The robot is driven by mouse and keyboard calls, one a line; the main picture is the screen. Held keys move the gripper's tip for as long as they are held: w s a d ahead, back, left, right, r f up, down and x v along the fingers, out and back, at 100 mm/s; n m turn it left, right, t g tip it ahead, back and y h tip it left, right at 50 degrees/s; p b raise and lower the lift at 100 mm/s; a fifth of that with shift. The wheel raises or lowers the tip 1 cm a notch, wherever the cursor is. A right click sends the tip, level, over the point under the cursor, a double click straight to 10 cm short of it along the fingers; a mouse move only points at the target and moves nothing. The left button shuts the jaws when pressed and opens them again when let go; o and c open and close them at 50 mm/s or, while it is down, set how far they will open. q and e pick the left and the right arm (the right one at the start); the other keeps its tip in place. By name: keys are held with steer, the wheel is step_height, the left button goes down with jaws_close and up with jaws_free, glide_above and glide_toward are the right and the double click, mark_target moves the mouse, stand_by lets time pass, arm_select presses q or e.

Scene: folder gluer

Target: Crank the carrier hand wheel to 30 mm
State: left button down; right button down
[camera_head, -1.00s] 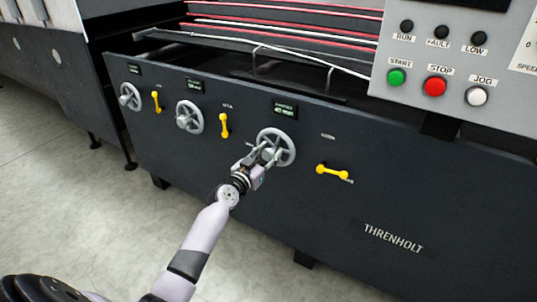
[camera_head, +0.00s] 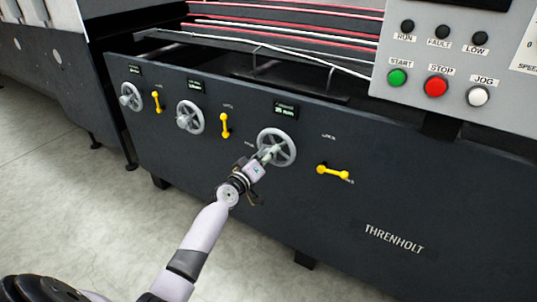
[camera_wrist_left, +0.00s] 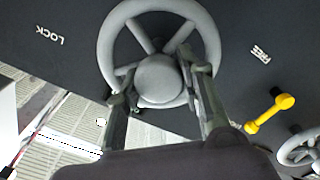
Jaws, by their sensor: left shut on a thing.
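The carrier hand wheel (camera_head: 288,148) is the grey spoked wheel right of the other two on the dark machine front. The small display (camera_head: 285,108) above it appears to read 35 mm. My left gripper (camera_head: 266,155) reaches it from below left and is shut on the wheel. In the left wrist view the wheel (camera_wrist_left: 113,45) fills the upper middle, with the fingers (camera_wrist_left: 158,78) on both sides of its round hub. The exact finger contact is partly hidden. My right gripper is in neither view.
A yellow lever (camera_head: 332,172) lies nearly level right of the wheel. Two upright yellow levers (camera_head: 224,125) (camera_head: 157,102) and two more hand wheels (camera_head: 190,117) (camera_head: 131,97) are to the left. A button panel (camera_head: 440,120) juts out at upper right. The floor in front looks clear.

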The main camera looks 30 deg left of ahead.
arm_select(q)
steer(key=n, duration=0.3)
steer(key=shift+n, duration=0.3)
steer(key=n, duration=0.2)
steer(key=shift+f+n, duration=0.1)
steer(key=shift+n, duration=0.2)
steer(key=shift+a+n, duration=0.1)
steer(key=shift+n, duration=0.3)
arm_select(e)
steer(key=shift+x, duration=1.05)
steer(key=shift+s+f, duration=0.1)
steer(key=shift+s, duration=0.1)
arm_select(q)
steer(key=c, duration=1.1)
jaws_free()
steer(key=shift+s, duration=0.1)
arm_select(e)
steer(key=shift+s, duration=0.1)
